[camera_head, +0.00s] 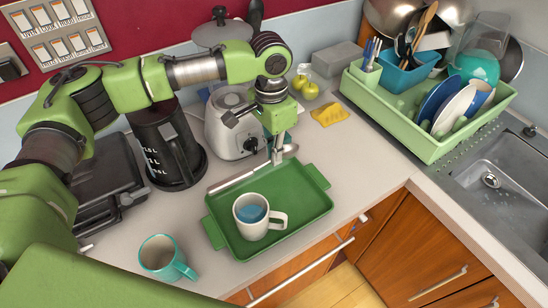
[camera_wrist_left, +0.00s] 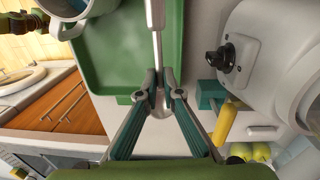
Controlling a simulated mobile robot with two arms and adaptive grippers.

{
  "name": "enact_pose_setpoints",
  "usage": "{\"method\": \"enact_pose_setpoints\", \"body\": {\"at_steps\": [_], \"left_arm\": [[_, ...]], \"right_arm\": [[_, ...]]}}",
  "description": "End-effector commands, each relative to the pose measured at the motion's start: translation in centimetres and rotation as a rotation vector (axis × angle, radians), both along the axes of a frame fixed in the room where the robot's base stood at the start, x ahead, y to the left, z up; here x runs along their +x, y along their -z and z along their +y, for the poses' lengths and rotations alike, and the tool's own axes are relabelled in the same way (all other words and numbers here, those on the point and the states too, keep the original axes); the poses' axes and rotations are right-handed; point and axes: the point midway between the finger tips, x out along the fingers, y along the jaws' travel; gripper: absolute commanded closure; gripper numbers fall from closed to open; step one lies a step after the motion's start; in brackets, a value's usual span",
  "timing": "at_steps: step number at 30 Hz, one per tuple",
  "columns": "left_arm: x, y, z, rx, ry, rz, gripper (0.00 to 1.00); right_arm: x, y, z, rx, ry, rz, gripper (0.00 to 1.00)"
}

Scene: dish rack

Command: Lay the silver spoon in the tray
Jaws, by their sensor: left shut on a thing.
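The silver spoon (camera_head: 232,181) is held by my left gripper (camera_head: 277,158) at the back edge of the green tray (camera_head: 285,232). In the left wrist view, the fingertips (camera_wrist_left: 157,80) are shut on the spoon (camera_wrist_left: 156,45) near its bowl. Its handle lies over the tray (camera_wrist_left: 95,60), and its bowl end points out past the rim over the counter. I cannot tell whether the handle touches the tray. A white mug with a blue inside (camera_head: 243,206) stands in the front part of the tray. My right gripper is not in view.
A teal-and-white mug (camera_head: 155,256) stands left of the tray. A white appliance (camera_head: 228,128) and a dark coffee jug (camera_head: 165,150) stand behind it. A yellow sponge (camera_head: 330,114) and the green dish rack (camera_head: 425,145) are to the right. The tray's right part is clear.

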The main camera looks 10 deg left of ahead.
Motion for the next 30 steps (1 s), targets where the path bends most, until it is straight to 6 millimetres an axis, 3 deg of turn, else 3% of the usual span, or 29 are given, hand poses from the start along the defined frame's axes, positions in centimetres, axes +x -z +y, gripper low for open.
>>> {"method": "enact_pose_setpoints", "body": {"at_steps": [11,19,30], "left_arm": [[0.0,0.1,0.0,-0.001,0.000,0.001,1.00],[-0.1,-0.2,0.1,-0.010,0.009,0.007,1.00],[-0.1,3.9,0.1,-0.011,0.008,0.009,1.00]], "right_arm": [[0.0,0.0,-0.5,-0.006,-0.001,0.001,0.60],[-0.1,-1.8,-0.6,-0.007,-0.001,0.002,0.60],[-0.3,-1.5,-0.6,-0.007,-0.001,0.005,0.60]]}}
